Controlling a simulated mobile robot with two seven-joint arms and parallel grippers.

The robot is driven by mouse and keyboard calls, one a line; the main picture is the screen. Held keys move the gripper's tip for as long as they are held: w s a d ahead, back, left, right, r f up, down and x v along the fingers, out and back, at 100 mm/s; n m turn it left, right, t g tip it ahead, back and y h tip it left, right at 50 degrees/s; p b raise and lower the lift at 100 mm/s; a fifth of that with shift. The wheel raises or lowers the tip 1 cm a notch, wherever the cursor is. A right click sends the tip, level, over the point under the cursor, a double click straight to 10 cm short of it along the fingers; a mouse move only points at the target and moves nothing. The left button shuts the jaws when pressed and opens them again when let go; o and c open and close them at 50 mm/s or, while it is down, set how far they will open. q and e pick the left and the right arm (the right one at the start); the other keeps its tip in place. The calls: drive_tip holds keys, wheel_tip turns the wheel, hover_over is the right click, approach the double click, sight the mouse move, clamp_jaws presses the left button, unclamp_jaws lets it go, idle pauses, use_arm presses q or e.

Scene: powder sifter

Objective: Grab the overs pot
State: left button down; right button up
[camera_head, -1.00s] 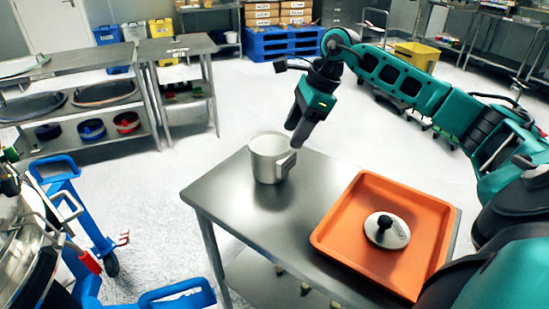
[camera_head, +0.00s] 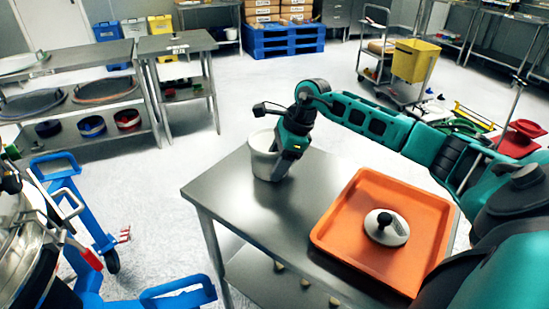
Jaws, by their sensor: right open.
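The overs pot (camera_head: 262,160), a metal pot with a handle on its right side, stands upright near the back left of the steel table (camera_head: 232,208). My right gripper (camera_head: 281,171) is open and points down at the pot's right side, where the handle is. The gripper hides the handle and part of the rim. I cannot tell whether its fingers touch the pot or stand around the handle. I do not see my left gripper.
An orange tray (camera_head: 338,255) holds a round metal lid with a black knob (camera_head: 386,229) on the table's right. A blue wheeled frame (camera_head: 68,180) and a metal machine (camera_head: 28,250) stand at the left. The table front is clear.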

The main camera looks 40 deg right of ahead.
drive_tip(key=shift+c, duration=0.2)
drive_tip(key=c, duration=1)
clamp_jaws()
drive_tip(key=shift+r, duration=0.1)
